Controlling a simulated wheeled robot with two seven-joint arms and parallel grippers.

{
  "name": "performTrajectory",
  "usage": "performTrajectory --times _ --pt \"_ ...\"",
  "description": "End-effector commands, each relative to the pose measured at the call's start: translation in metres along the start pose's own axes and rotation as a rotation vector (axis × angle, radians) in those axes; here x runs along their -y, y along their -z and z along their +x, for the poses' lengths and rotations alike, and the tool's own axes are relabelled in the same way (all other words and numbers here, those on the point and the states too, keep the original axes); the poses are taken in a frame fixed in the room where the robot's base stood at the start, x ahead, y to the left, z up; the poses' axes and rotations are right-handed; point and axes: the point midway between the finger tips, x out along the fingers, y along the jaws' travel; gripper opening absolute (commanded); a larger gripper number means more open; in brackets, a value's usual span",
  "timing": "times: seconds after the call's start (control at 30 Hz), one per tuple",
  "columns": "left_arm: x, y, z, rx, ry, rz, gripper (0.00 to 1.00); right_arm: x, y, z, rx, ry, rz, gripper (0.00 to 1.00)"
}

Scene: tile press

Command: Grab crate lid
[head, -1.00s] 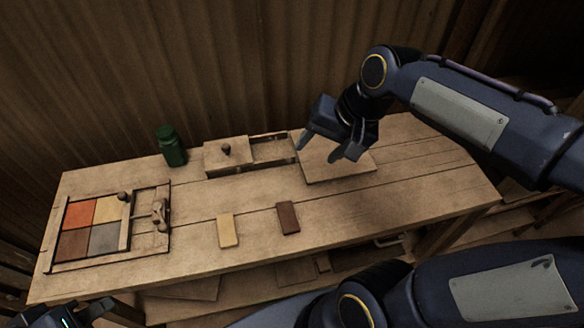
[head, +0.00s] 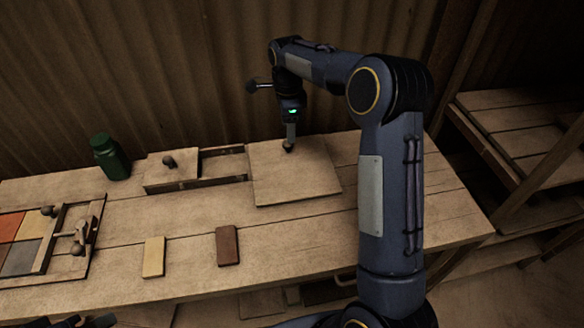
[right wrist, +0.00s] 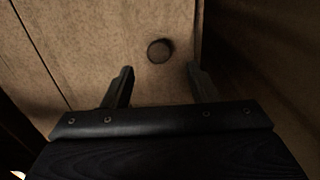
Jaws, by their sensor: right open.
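A flat square wooden board (head: 300,182), which looks like the crate lid, lies on the bench in the head view. My right gripper (head: 289,143) points down over the far part of this board. A dark round knob (right wrist: 160,50) stands on a wooden surface in the right wrist view. My right gripper (right wrist: 160,82) is open there, with its two fingers apart and the knob just beyond the tips, between their lines. Nothing is held. My left gripper (head: 82,321) shows only in part at the bottom left edge, and its jaws cannot be made out.
Left of the board is a low wooden box (head: 222,167) with a knobbed cover (head: 160,172). A yellow tile (head: 153,257) and a brown tile (head: 228,245) lie in front. A tile press (head: 68,255) is at left. A corrugated wall is close behind.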

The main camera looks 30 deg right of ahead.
Motion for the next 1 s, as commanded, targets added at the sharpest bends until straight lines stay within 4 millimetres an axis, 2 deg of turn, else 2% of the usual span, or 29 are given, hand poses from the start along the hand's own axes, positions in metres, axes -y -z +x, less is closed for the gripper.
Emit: performTrajectory --times 0.3,0.43,0.63,1.0 --pt "-0.001 0.001 -0.001 0.0 0.0 0.0 0.34 -0.001 -0.002 0.044 0.001 -0.002 -0.002 0.53" --pt "-0.001 0.001 -0.001 0.0 0.0 0.0 0.34 -0.001 -0.003 0.052 0.002 0.0 -0.002 0.53" --pt "-0.001 0.001 -0.001 0.0 0.0 0.0 0.34 -0.001 -0.003 0.052 0.002 0.001 -0.002 0.53" --pt "-0.001 0.001 -0.001 0.0 0.0 0.0 0.34 -0.001 -0.002 0.052 0.002 0.001 -0.003 0.05"
